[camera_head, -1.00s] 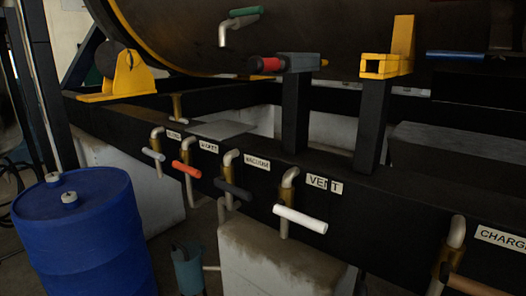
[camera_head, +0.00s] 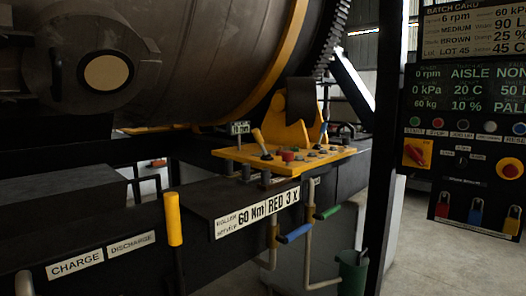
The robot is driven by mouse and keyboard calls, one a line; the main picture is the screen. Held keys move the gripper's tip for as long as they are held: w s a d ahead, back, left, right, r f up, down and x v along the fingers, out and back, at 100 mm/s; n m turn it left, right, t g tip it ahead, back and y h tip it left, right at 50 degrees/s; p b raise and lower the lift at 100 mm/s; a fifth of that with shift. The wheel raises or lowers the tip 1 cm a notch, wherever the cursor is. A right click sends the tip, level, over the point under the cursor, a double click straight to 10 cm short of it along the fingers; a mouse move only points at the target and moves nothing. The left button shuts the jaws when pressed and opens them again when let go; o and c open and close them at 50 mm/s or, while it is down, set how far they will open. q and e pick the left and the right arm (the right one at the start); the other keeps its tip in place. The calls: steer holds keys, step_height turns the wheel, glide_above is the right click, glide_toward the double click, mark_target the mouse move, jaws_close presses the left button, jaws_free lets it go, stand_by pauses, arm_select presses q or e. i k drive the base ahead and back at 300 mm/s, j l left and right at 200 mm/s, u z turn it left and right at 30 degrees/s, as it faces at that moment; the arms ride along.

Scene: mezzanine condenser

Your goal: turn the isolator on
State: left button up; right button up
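The black control panel (camera_head: 465,185) stands at the right side of the view. On its left part is a yellow plate with a red rotary handle (camera_head: 414,153), which looks like the isolator. The handle appears slanted; its on or off marking is too small to read. A round red knob on a yellow disc (camera_head: 510,168) sits at the panel's right edge. Neither of my grippers is in view.
Several padlocks, among them a blue one (camera_head: 475,210), hang low on the panel. A display and batch card (camera_head: 470,30) are above. A yellow console (camera_head: 285,155) with a lever and buttons stands left of a dark post (camera_head: 388,130). Grey floor (camera_head: 440,260) below the panel is clear.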

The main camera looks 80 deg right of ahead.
mark_target(416, 153)
steer(key=z, duration=3.3)
